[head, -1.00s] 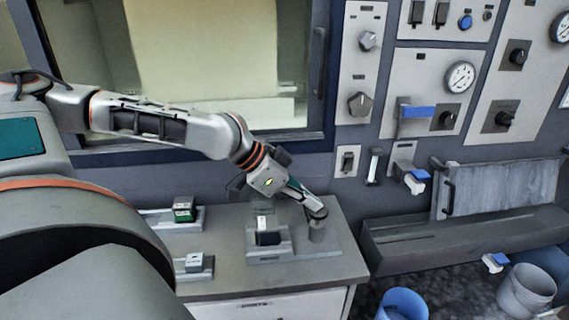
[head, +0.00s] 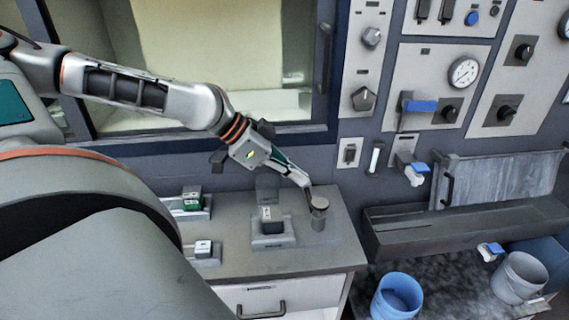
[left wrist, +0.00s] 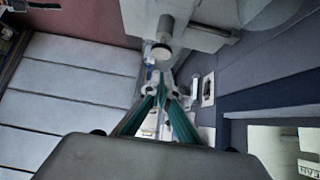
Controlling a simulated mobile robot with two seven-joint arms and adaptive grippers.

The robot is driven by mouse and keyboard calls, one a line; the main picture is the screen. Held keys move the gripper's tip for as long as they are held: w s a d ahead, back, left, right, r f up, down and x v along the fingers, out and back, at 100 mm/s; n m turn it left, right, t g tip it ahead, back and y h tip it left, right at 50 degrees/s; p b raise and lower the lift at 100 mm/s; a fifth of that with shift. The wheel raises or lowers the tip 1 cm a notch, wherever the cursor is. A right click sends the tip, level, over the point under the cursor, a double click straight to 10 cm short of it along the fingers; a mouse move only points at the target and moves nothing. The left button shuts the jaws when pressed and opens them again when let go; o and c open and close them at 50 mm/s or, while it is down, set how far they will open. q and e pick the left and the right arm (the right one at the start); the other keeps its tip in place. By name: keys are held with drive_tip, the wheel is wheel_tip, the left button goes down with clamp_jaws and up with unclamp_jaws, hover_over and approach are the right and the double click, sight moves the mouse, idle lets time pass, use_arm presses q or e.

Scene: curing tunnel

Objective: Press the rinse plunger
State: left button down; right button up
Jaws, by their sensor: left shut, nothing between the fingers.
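The rinse plunger appears to be the short grey cylinder with a round cap (head: 319,208) on the right part of the grey counter; it stands upright. My left gripper (head: 308,187) is shut and empty, its tips at the upper left of the cap. I cannot tell for sure whether they touch it. In the left wrist view, the round cap (left wrist: 161,51) shows just beyond the shut green-sided fingers (left wrist: 160,84), with a small gap in the picture. My right gripper is not in view.
A grey holder (head: 272,242) with a small block stands left of the plunger, and two more holders with blocks (head: 192,199) sit further left. A wall panel with knobs (head: 363,99), a grey trough (head: 460,225) and buckets (head: 398,296) are to the right.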

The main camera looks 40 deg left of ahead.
use_arm(q)
drive_tip(key=shift+v, duration=2.05)
